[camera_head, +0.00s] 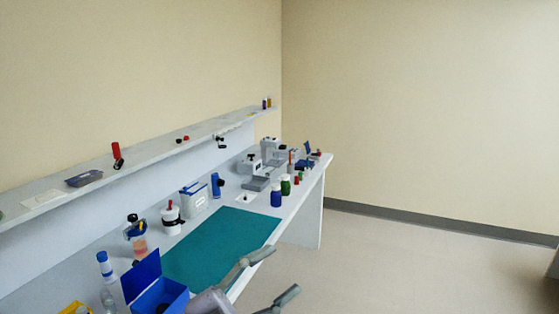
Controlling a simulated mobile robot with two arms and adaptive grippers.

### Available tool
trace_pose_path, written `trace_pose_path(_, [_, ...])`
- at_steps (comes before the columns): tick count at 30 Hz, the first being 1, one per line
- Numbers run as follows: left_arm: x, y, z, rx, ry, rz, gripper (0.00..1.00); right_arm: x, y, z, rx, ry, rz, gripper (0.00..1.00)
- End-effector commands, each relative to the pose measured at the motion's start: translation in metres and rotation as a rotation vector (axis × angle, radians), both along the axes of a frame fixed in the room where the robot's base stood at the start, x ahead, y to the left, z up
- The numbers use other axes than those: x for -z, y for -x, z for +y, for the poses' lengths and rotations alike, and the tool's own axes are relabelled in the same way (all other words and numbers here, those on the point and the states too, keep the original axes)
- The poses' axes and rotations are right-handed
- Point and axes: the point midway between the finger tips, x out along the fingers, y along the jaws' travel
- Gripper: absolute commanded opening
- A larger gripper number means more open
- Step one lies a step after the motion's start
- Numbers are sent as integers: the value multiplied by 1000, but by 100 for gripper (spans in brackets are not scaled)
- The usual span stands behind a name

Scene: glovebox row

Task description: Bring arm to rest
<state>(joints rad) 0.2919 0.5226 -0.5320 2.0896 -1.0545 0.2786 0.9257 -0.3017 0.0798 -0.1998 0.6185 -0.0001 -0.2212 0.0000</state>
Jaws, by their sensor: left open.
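My left gripper (284,271) shows at the bottom middle, grey, with its two fingers spread apart and nothing between them. In the picture it lies at the front edge of the white bench (311,208), just right of the near corner of the teal mat (222,247). Its height above the bench is hard to tell. Most of its body and the arm behind it are cut off by the lower edge. My right gripper is not in view.
An open blue box (160,293) stands close left of my left gripper. A shelf (140,160) runs along the wall. The floor (400,260) at right is clear.

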Motion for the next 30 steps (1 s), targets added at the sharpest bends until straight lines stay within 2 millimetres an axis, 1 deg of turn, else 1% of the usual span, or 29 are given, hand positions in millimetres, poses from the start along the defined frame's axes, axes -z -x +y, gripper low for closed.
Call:
trace_pose_path(1, [-3,-9,19,-107,109,60,55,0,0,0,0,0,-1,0])
trace_pose_path(2, [-2,-16,32,-178,165,97,55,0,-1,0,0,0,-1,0])
trace_pose_path(3, [3,-25,51,-275,228,157,55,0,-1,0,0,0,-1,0])
trace_pose_path(5, [19,-35,81,-421,303,261,55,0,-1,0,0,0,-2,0])
trace_pose_path(6, [36,-40,102,-517,339,342,55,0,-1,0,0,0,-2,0])
trace_pose_path(8, [68,-41,130,-659,371,478,55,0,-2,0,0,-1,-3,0])
trace_pose_path(9, [93,-37,148,-745,377,577,55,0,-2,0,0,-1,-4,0])
trace_pose_path(11, [133,-25,169,-861,367,729,55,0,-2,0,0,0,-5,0])
trace_pose_path(12, [159,-14,180,-927,349,830,55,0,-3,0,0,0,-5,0])
trace_pose_path(13, [178,-3,187,-970,330,907,55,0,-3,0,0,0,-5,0])
trace_pose_path(14, [197,8,193,-1008,309,982,55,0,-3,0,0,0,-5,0])
trace_pose_path(15, [219,25,199,-1049,276,1078,55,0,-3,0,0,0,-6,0])
trace_pose_path(17, [247,51,203,-1092,222,1207,55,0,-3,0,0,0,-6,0])
trace_pose_path(18, [262,67,205,-1112,188,1283,55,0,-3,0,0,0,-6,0])
trace_pose_path(20, [281,91,206,-1130,137,1385,55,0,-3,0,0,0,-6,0])
trace_pose_path(21, [291,106,206,-1137,104,1447,55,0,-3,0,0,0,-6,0])
trace_pose_path(23, [305,128,205,-1141,56,1532,55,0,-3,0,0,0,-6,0])
trace_pose_path(24, [312,142,204,-1140,25,1585,55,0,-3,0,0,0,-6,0])
trace_pose_path(26, [321,162,202,-1136,-20,1658,55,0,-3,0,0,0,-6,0])
trace_pose_path(27, [326,176,200,-1129,-51,1707,55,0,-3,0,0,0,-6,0])
trace_pose_path(30, [336,208,196,-1107,-124,1816,55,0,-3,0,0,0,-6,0])
